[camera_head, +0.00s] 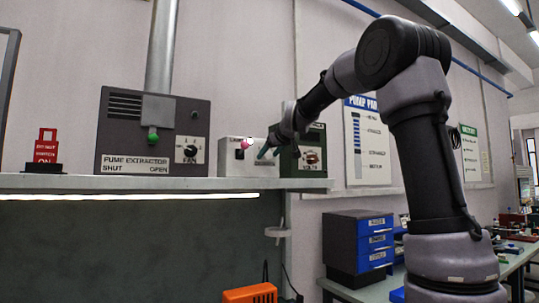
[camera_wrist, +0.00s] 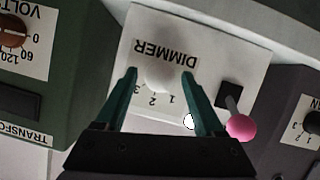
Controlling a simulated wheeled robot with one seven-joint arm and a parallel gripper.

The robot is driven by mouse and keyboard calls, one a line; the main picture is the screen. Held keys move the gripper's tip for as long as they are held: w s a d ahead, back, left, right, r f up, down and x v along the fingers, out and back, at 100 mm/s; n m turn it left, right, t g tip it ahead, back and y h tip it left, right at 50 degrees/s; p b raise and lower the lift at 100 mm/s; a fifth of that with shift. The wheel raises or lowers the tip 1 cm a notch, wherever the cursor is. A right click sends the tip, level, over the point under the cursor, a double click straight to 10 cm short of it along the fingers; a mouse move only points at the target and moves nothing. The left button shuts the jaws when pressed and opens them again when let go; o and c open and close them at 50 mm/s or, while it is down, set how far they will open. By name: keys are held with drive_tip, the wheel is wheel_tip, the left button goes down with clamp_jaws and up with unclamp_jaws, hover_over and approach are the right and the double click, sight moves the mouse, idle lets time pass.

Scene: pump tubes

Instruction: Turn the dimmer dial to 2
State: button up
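The dimmer dial is a round white knob (camera_wrist: 158,78) on a white plate (camera_wrist: 205,52) marked DIMMER, which appears upside down in the wrist view. The figures 1, 2 and 3 show beside it; I cannot make out a pointer on the knob. My gripper (camera_wrist: 159,74) has its two green fingers apart, one on each side of the knob; I cannot tell whether they touch it. In the head view my gripper (camera_head: 266,150) is at the front of the white lamp box (camera_head: 235,156), and the dial is hidden.
A pink ball lever (camera_wrist: 241,127) stands close beside one finger. The green transformer box (camera_wrist: 75,75) with its volts knob (camera_wrist: 14,32) is on the other side. The grey fume extractor (camera_head: 140,134) and a red sign (camera_head: 46,148) share the shelf (camera_head: 150,183).

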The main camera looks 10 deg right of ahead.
clamp_jaws()
drive_tip(key=m, duration=0.1)
drive_tip(key=m+y, duration=0.2)
drive_tip(key=shift+w+d+g, duration=0.1)
drive_tip(key=shift+d+g, duration=0.15)
drive_tip(key=shift+g, duration=0.05)
drive_tip(key=shift+f+m+y, duration=0.1)
drive_tip(key=shift+m+y, duration=1.1)
drive_tip(key=shift+m, duration=0.3)
drive_tip(key=shift+o, duration=1.2)
unclamp_jaws()
